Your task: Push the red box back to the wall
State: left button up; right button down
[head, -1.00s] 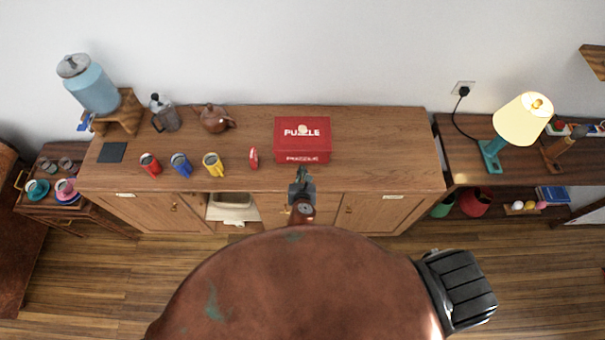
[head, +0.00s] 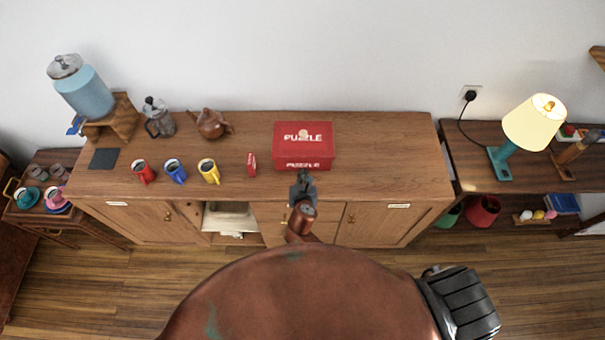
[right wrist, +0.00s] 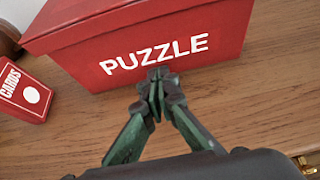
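The red box (head: 302,139), lettered "PUZZLE", sits on the wooden sideboard (head: 390,160), close to the back wall. A strip of bare wood shows to its right. My right gripper (head: 303,178) is at the near side of the box in the head view. In the right wrist view its fingertips (right wrist: 158,77) are together, with nothing between them, just in front of the box's front face (right wrist: 150,45). I cannot tell whether they touch it. My left gripper is not in view.
A small red card box (head: 251,164) stands left of the puzzle box. Yellow (head: 209,171), blue (head: 175,171) and red (head: 143,171) mugs stand farther left. A brown teapot (head: 211,124) is behind them. The sideboard right of the box is clear.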

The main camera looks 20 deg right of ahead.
aim_at(303, 164)
jog(key=shift+w, duration=0.1)
